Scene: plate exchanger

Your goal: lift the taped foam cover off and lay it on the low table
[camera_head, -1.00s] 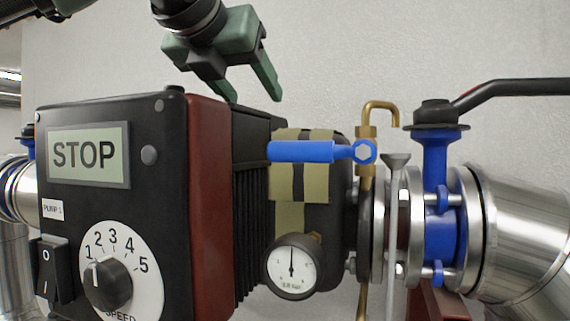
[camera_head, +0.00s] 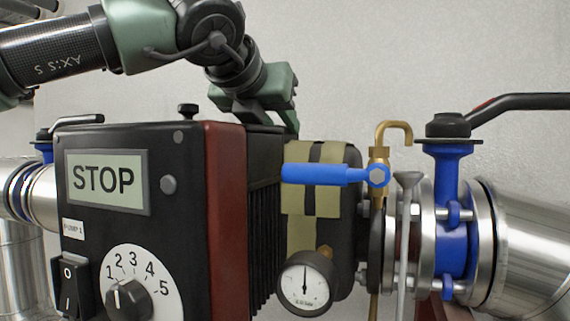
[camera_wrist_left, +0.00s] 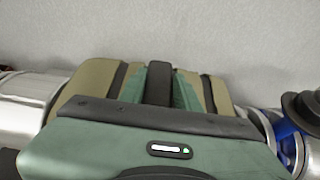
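The taped foam cover (camera_head: 322,215) is a dark block with khaki bands and black strips, right behind the pump's ribbed motor. It also shows in the left wrist view (camera_wrist_left: 88,88). My left gripper (camera_head: 291,122) is over the back of the motor at the cover's upper left, its lower part hidden in the head view. In the left wrist view its green fingers (camera_wrist_left: 160,88) point at the cover, one on each side of a dark upright strip. I cannot tell whether they press on it. The low table and my right gripper are not in view.
The pump box (camera_head: 150,230) stands in front at left. A blue handle (camera_head: 315,174), a pressure gauge (camera_head: 305,283) and a brass bent pipe (camera_head: 380,150) crowd the cover. A blue valve (camera_head: 447,185) with a black lever is at right. A plain wall is behind.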

